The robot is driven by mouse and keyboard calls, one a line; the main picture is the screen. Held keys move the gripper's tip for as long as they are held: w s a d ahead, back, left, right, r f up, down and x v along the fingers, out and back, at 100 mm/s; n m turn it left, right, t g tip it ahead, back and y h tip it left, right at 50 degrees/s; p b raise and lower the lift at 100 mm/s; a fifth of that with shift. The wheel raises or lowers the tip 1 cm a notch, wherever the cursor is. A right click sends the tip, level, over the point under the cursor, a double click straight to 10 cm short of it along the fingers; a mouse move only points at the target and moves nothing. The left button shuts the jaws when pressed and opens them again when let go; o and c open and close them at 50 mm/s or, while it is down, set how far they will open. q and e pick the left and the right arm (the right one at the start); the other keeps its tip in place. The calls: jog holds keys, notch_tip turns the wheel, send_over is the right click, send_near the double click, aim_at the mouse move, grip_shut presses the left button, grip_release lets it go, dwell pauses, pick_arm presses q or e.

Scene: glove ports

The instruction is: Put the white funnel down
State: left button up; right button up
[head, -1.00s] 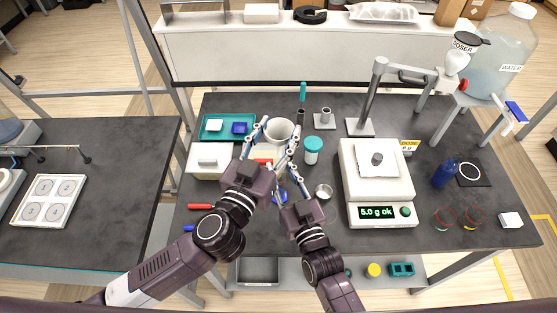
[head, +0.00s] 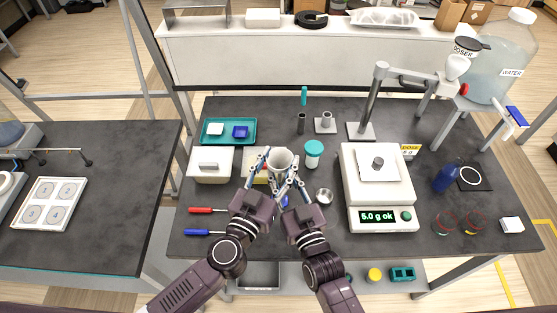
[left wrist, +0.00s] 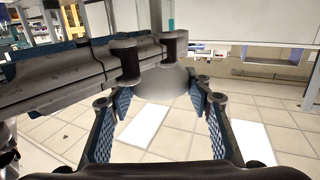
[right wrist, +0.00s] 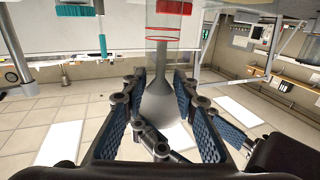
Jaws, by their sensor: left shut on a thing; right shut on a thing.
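The white funnel (head: 280,160) is held in the air over the left-middle of the dark table (head: 270,235). Its wide mouth faces up. My left gripper (head: 265,172) is shut on it from the left side, and my right gripper (head: 289,178) is shut on it from the right. The funnel's cone (right wrist: 160,104) and thin stem show between the right fingers in the right wrist view, which is upside down. In the left wrist view the funnel (left wrist: 160,86) is partly hidden behind the right gripper's fingers.
A white box (head: 210,166), a teal tray (head: 250,139), a teal-capped jar (head: 313,157) and a small metal cup (head: 324,196) surround the grippers. A red-handled tool (head: 201,210) and a blue-handled tool (head: 199,232) lie front left. The scale (head: 375,175) stands right. Table front centre-right is clear.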

pick_arm(q)
jog(key=o, duration=0.8)
jog(key=v, duration=1.2)
pick_arm(e)
jog(key=o, duration=1.2)
jog(key=shift+o, duration=0.2)
jog(key=shift+s, duration=0.1)
